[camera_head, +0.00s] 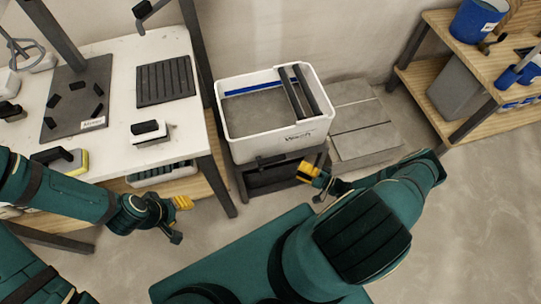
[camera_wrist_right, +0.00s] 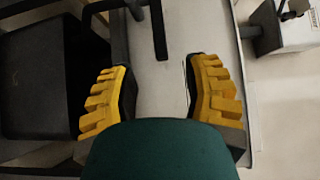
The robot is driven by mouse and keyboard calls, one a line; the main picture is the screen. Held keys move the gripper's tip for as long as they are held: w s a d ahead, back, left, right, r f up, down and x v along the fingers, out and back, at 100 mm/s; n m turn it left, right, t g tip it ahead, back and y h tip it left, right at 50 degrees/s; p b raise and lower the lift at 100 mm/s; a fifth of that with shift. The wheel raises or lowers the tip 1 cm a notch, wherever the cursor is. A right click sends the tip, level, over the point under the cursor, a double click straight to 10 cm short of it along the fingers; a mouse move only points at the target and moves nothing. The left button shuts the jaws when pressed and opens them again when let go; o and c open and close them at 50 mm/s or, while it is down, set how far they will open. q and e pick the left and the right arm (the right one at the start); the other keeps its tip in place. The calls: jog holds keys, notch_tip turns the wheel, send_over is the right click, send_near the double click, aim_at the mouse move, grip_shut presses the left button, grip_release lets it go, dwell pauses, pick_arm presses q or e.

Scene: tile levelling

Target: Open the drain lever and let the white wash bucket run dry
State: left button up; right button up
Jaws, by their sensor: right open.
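The white wash bucket (camera_head: 252,148), lettered "Wash", stands on a dark stand in the middle of the head view. Grey, murky contents show inside it. A black lever-like part (camera_head: 271,160) sits low at its front; whether it is open or shut is unclear. My right gripper (camera_head: 314,184) is open and empty, in front of the stand's right side and apart from the bucket. In the right wrist view its yellow-padded fingers (camera_wrist_right: 160,100) are spread wide, with nothing gripped. My left gripper (camera_head: 179,219) looks open and empty, in front of the worktable.
The white worktable (camera_head: 182,119) stands at the left with a dark ribbed mat (camera_head: 165,81) and tools. Grey tiles (camera_head: 362,128) lie on the floor right of the bucket. A wooden shelf (camera_head: 470,126) with a blue bucket (camera_head: 476,19) is at the far right.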

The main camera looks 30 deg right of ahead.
aim_at(274, 157)
jog(key=b+x, duration=0.1)
jog(key=x, duration=1.1)
jog(key=shift+a, duration=0.1)
grip_shut()
